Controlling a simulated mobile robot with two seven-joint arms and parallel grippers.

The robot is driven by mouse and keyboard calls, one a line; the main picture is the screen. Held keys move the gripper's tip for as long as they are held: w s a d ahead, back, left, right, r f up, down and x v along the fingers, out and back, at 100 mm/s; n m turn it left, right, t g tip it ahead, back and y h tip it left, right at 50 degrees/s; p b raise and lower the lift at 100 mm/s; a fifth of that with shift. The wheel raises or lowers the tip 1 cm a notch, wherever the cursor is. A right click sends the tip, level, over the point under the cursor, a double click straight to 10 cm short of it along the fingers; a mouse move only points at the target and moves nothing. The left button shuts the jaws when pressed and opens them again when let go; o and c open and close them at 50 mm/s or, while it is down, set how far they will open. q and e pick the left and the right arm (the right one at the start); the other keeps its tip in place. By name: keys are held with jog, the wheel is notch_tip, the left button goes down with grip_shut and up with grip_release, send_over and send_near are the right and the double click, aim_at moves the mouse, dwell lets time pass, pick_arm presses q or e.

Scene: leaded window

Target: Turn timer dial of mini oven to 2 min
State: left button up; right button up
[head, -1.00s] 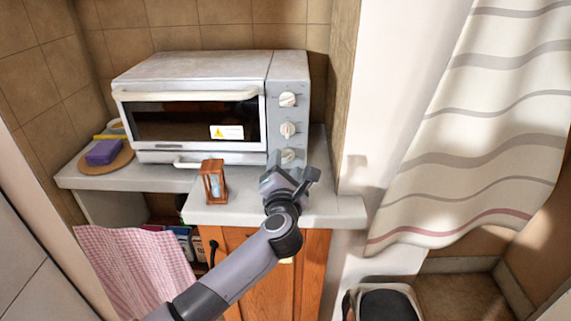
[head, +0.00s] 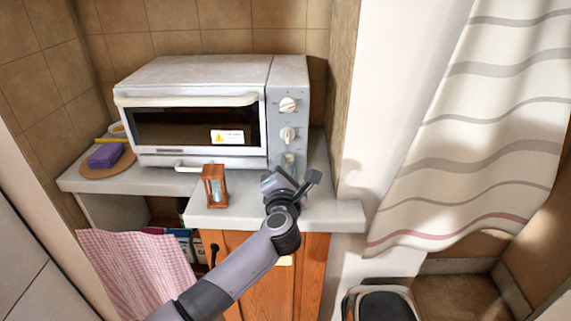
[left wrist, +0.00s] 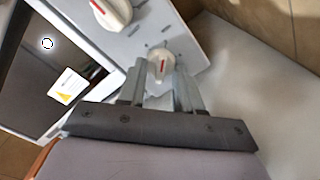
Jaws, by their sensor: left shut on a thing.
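The white mini oven (head: 195,70) stands on the counter, its door shut. Its grey right-hand panel carries a column of white dials: a top dial (head: 288,105), a middle dial (head: 288,134) and a lowest dial (head: 289,159). My left gripper (head: 286,170) reaches up from the front to the lowest dial and partly hides it. In the left wrist view, the lowest dial (left wrist: 161,64), with a red pointer mark, sits between my left fingertips (left wrist: 158,78), which are shut on it. The panel markings are too small to read. My right gripper is out of view.
A wooden hourglass (head: 214,185) stands on the counter left of my left gripper. A purple sponge (head: 106,155) lies on a round board at the far left. A wall edge (head: 343,120) rises close to the oven's right. A striped curtain (head: 475,140) hangs further right.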

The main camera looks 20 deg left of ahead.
pick_arm(q)
jog(key=shift+m+p, duration=0.45)
jog(key=shift+m, duration=0.05)
jog(key=o, duration=1)
jog(key=shift+v, duration=3.6)
jog(key=shift+o, duration=0.2)
